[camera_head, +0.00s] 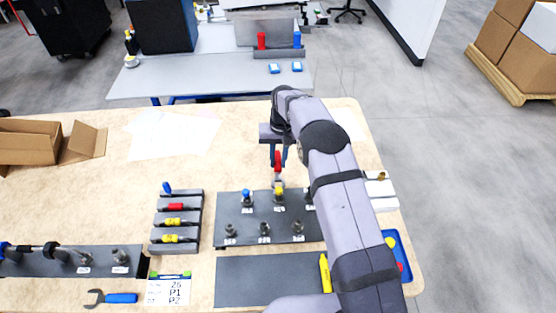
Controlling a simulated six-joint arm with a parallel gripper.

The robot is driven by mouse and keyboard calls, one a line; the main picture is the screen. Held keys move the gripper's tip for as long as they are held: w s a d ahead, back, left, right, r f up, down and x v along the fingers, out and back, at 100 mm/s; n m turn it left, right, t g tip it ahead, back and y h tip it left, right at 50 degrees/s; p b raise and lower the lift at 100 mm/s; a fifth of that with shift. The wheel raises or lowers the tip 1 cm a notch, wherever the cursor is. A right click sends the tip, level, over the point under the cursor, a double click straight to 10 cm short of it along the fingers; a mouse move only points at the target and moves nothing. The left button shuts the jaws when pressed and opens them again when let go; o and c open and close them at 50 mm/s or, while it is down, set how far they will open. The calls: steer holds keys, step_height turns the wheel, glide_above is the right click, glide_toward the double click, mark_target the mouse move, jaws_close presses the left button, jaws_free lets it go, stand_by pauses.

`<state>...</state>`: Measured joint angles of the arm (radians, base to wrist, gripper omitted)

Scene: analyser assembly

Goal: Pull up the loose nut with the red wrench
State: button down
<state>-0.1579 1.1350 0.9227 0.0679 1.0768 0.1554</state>
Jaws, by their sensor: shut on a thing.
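My gripper (279,151) is over the back edge of the dark bolt plate (264,240), shut on a red-handled wrench (277,162). The wrench hangs with its handle up and its grey head low, just above or at the yellow-topped bolt (279,192); I cannot tell if they touch. A blue-topped bolt (246,196) stands left of it. My arm hides the right part of the plate. Which nut is loose cannot be seen.
A grey rack (178,247) holds blue, red and yellow-handled tools. A blue-handled wrench (120,298) lies at the front left beside another bolt plate (30,263). A blue tray (398,252) is at right.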

steer(key=shift+w, duration=0.1)
steer(key=shift+w+r, duration=0.55)
steer(key=shift+w, duration=0.15)
steer(key=shift+w+r, duration=0.5)
steer(key=shift+w, duration=0.2)
steer(key=shift+r, duration=0.1)
step_height(320, 180, up, 7)
steer(key=p, duration=0.5)
steer(key=shift+a+f, duration=0.1)
steer(key=shift+f, duration=0.1)
